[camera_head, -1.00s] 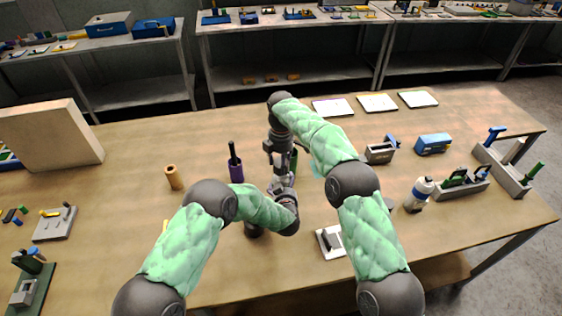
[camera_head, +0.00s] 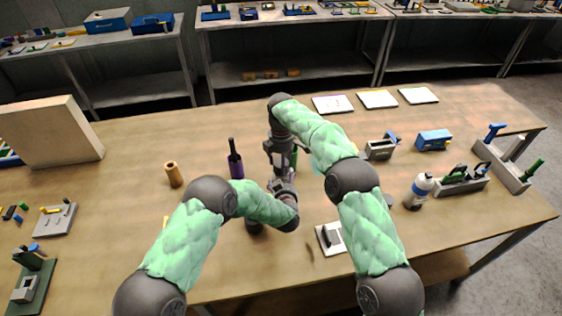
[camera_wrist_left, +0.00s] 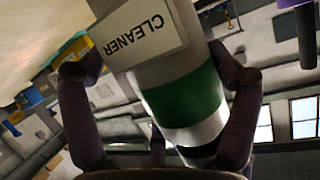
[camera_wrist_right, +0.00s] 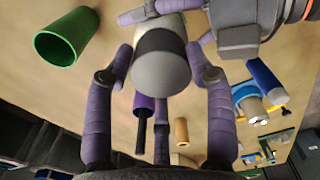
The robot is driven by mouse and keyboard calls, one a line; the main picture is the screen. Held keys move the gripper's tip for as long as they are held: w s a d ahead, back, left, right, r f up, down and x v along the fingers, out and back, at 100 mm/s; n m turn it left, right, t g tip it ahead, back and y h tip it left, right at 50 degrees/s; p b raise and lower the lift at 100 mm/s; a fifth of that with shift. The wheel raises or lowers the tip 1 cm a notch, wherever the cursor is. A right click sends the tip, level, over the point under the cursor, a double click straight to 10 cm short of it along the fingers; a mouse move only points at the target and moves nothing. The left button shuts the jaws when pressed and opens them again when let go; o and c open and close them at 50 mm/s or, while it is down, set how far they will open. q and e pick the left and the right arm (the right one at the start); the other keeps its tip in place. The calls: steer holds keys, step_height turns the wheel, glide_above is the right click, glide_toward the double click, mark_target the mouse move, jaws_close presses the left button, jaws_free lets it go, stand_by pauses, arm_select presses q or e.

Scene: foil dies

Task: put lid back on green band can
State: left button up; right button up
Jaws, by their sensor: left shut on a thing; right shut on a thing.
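The green band can (camera_wrist_left: 185,95), pale with a "CLEANER" label, is between the fingers of my left gripper (camera_head: 284,182) in the left wrist view; it is shut on the can. My right gripper (camera_head: 276,152) is just above the left one in the head view. In the right wrist view it is shut on a grey round piece, seemingly the lid (camera_wrist_right: 160,75), with a dark band behind it. The left gripper's fingers show just beyond. Whether lid and can touch, I cannot tell. In the head view both are largely hidden by my arms.
An open green cup (camera_wrist_right: 62,40) stands close by. A purple holder (camera_head: 236,167) with a black rod and a brown cylinder (camera_head: 173,176) stand left of the grippers. A white bottle (camera_head: 419,192) and a grey caddy (camera_head: 510,170) are at right.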

steer(key=shift+f, duration=0.6)
steer(key=o, duration=0.9)
steer(key=shift+c, duration=0.2)
step_height(320, 180, up, 12)
arm_select(q)
steer(key=o, duration=1.4)
steer(key=shift+o, duration=0.2)
